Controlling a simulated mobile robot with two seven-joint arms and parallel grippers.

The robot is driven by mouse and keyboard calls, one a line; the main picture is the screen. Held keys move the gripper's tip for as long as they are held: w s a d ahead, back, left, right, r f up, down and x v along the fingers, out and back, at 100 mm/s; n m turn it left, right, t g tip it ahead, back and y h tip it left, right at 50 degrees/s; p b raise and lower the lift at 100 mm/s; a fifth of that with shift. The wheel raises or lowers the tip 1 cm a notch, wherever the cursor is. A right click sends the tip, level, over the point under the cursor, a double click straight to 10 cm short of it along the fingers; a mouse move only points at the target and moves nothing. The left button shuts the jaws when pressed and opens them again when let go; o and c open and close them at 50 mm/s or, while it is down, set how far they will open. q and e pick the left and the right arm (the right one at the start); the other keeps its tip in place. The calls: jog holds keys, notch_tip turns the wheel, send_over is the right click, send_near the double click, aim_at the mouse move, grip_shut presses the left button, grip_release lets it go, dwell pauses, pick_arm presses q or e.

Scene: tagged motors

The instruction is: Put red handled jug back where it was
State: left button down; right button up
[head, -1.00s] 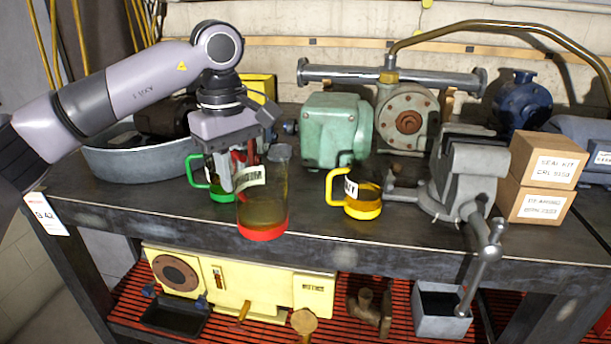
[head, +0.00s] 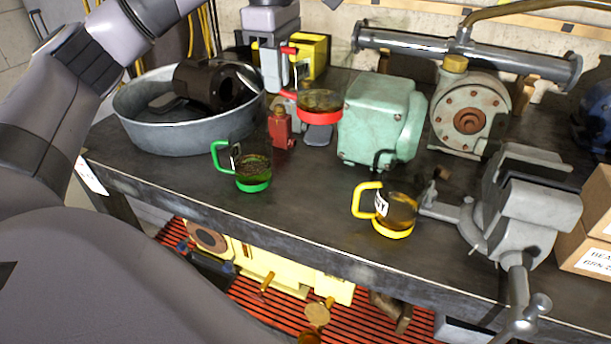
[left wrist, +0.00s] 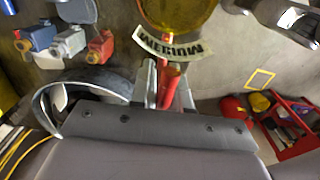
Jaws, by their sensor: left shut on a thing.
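The red handled jug (head: 320,104) is clear, with a red base and dark amber liquid. My left gripper (head: 289,78) is shut on its red handle and holds it upright at the back of the bench, left of the green gearbox. It appears raised above the bench top. In the left wrist view the red handle (left wrist: 169,86) lies between the fingers, below the "MEDIUM" label (left wrist: 173,52). The green handled jug (head: 252,174) and the yellow handled jug (head: 398,212) stand on the bench nearer the front. My right gripper is not in view.
A small red block-like part (head: 280,128) stands below and left of the held jug. A round metal tub (head: 170,138) is at left. The green gearbox (head: 378,122) and a vise (head: 525,205) are at right. Bench between green and yellow jugs is clear.

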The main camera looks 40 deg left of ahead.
pick_arm(q)
notch_tip(320, 180, down, 19)
jog(key=b, duration=0.5)
jog(key=shift+s+r, duration=0.1)
jog(key=c, duration=1.1)
grip_release()
